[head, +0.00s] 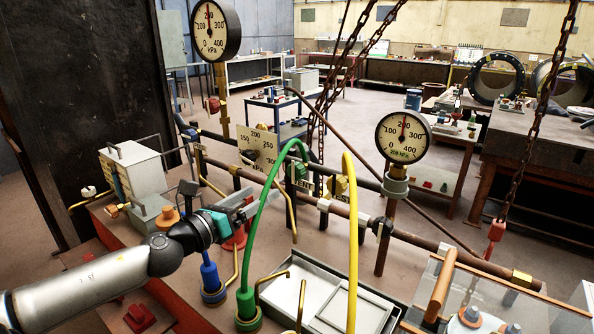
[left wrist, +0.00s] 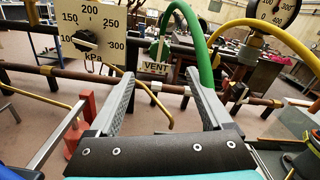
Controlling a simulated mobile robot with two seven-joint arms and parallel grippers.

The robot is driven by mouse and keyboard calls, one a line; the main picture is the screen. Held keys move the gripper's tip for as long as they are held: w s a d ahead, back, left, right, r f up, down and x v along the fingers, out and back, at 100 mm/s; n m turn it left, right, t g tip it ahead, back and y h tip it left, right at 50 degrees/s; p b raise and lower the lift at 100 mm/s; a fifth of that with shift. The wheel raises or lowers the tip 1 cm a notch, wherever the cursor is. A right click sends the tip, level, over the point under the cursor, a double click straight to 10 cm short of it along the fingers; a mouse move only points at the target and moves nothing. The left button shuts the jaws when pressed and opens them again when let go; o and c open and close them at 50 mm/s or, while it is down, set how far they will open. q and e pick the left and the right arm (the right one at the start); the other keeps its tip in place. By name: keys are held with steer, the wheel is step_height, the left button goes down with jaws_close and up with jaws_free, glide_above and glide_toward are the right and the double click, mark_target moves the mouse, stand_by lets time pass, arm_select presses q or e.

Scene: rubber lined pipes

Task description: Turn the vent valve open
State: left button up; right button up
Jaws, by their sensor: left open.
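The vent valve (head: 299,171) is a small green fitting on the pipe rack, above a pale VENT label (head: 303,185). In the left wrist view the valve's green body with a light handle (left wrist: 159,49) stands just above the VENT label (left wrist: 155,69), between my finger tips in the picture. My left gripper (head: 246,207) is left of the valve and nearer to me, apart from it. In the left wrist view its two grey fingers (left wrist: 160,76) are spread with nothing between them. A green hose partly hides the gripper in the head view. My right gripper is not in view.
A green hose (head: 263,207) and a yellow hose (head: 352,230) arch up in front of the rack. A kPa dial plate with a black knob (left wrist: 86,40) is left of the valve. A round gauge (head: 403,137) stands to the right. Trays (head: 300,300) lie below.

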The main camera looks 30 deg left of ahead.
mark_target(293, 173)
arm_select(q)
steer(key=shift+w+d+p, duration=0.15)
steer(key=shift+w+p, duration=0.15)
steer(key=shift+w, duration=2.3)
steer(key=shift+w+d+p, duration=0.15)
steer(key=shift+w+p, duration=0.1)
steer(key=shift+w, duration=2.3)
steer(key=shift+w+d, duration=0.2)
steer(key=shift+w, duration=1.6)
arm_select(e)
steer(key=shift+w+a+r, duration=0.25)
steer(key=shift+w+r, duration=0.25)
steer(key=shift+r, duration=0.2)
arm_select(q)
jaws_close()
